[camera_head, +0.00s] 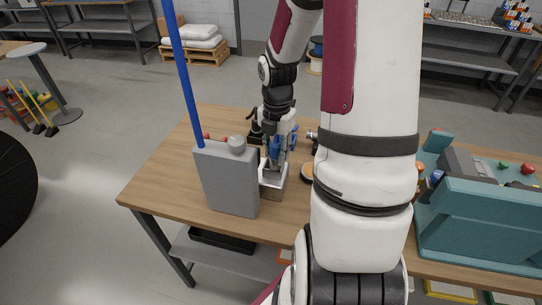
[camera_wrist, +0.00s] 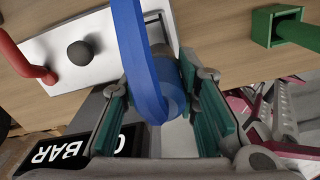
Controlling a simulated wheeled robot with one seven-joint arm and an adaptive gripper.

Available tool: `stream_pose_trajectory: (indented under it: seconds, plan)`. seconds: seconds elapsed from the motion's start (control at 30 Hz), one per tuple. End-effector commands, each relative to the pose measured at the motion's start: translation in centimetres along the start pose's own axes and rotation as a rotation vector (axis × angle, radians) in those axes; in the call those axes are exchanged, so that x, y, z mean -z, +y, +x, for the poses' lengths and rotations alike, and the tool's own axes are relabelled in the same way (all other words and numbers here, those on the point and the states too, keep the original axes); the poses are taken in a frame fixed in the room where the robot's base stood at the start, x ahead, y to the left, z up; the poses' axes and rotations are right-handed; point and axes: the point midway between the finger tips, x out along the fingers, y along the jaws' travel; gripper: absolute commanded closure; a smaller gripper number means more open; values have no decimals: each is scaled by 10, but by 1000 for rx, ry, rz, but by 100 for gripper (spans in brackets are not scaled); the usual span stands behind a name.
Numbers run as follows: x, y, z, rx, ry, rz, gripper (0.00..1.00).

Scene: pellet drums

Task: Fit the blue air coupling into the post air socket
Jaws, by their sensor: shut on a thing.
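My gripper (camera_wrist: 166,122) is shut on the blue air coupling (camera_wrist: 172,92), whose rounded blue body sits between the teal finger pads in the wrist view. A thick blue curved piece (camera_wrist: 136,45) runs across it toward the top edge and hides part of it. In the head view my gripper (camera_head: 277,160) is above the workbench, just behind the grey box, with blue (camera_head: 276,146) showing at its fingers. I cannot make out the post air socket for certain; the coupling and fingers cover much of the area beneath.
A grey box (camera_head: 226,182) with a tall blue pole (camera_head: 184,75) stands on the wooden bench (camera_head: 165,178). The wrist view shows a white plate (camera_wrist: 112,60) with a black knob (camera_wrist: 80,52), a red hooked piece (camera_wrist: 32,62) and a green square fitting (camera_wrist: 272,27). A teal case (camera_head: 480,222) stands right.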

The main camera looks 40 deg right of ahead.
Motion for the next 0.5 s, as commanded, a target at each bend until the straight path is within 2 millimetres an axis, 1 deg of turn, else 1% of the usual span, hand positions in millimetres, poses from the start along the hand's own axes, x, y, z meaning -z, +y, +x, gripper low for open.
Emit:
stream_pose_trajectory:
  seconds: [0.03, 0.1, 0.27, 0.37, 0.5]
  plan:
    - [-5, 6, 1, 0, 1, -1, 100]
    - [-10, 12, 2, 0, 0, 0, 100]
    - [-14, 15, 5, 2, 2, 0, 100]
    - [-13, 15, 15, 3, 3, -1, 100]
    - [-13, 15, 34, 3, 3, -1, 100]
